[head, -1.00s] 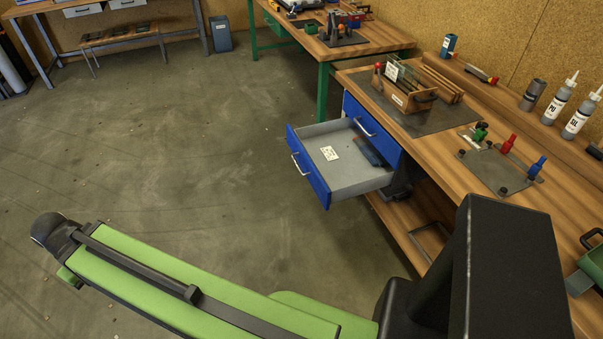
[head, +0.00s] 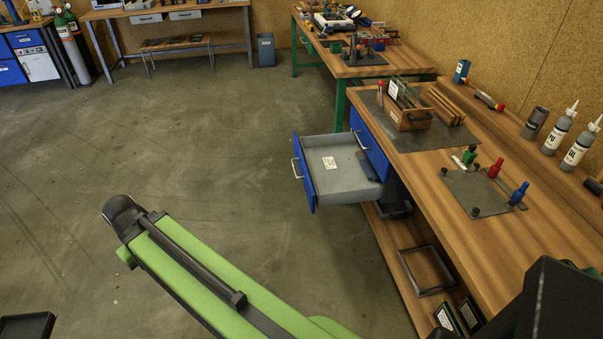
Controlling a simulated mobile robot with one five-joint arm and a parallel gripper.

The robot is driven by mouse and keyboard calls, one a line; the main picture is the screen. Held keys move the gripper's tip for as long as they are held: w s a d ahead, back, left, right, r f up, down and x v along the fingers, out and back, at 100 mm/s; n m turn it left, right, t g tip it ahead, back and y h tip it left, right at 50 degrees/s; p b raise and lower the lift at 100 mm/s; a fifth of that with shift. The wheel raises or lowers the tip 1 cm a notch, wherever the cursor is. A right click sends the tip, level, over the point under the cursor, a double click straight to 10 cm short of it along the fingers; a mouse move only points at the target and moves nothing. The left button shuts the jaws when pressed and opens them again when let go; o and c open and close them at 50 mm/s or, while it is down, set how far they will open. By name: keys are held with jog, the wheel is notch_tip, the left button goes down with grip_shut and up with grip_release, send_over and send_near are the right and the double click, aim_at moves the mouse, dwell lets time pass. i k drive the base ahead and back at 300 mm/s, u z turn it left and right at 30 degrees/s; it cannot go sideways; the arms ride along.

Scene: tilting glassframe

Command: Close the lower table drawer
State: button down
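The lower table drawer (head: 341,184) is pulled out to the left from under the wooden workbench on the right. It has a blue front with a metal handle (head: 297,168) and a grey tray. A white label and a dark blue item lie inside it. The upper drawer (head: 369,143) has a blue front with a metal handle and sits flush under the tabletop. My green arm reaches up from the bottom, left of and nearer than the open drawer, not touching it. My gripper cannot be made out.
The workbench top (head: 455,170) holds a glass frame fixture (head: 405,104), bottles and clamps. A lower shelf (head: 405,265) carries a metal frame. A second bench (head: 375,62) stands behind. The floor (head: 190,150) left of the drawer is clear.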

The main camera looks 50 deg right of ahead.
aim_at(345, 185)
jog(key=z, duration=0.35)
jog(key=i, duration=1)
jog(key=u, duration=0.1)
